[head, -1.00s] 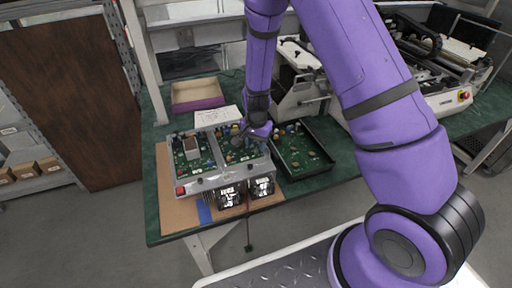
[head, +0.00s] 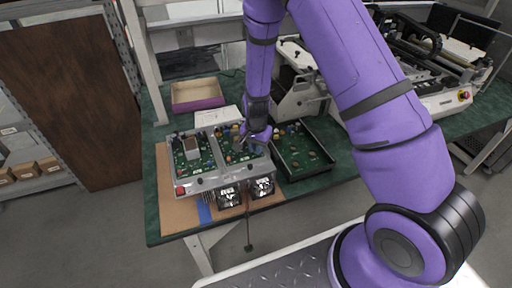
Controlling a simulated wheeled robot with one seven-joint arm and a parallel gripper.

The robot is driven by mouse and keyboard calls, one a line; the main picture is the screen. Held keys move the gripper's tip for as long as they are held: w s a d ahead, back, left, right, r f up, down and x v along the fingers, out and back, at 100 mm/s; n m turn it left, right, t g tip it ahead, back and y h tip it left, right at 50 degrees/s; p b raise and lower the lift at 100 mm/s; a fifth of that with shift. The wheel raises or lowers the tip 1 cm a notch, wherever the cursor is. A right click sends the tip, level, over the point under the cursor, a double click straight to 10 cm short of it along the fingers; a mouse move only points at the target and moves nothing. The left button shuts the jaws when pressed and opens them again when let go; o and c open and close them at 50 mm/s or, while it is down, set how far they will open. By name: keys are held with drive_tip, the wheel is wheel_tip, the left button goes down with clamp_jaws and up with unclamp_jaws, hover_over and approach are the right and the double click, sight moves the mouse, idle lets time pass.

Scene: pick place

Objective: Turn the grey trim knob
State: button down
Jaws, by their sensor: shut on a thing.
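An open grey chassis (head: 205,184) with green circuit boards inside sits on the bench. My gripper (head: 243,146) points down over the right-hand board (head: 231,157) of the chassis. Its fingers are very small here and look closed together low over the board. The grey trim knob cannot be made out; the fingertips and the parts around them hide that spot.
A tray with another circuit board (head: 304,158) stands just right of the chassis. A large machine (head: 440,99) fills the bench's right side.

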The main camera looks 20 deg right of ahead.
drive_tip(key=shift+n, duration=0.3)
drive_tip(key=n, duration=0.3)
drive_tip(key=shift+n, duration=0.4)
drive_tip(key=n, duration=0.4)
drive_tip(key=shift+n, duration=0.3)
drive_tip(key=n, duration=0.8)
drive_tip(key=shift+n, duration=0.3)
drive_tip(key=c, duration=1.1)
unclamp_jaws()
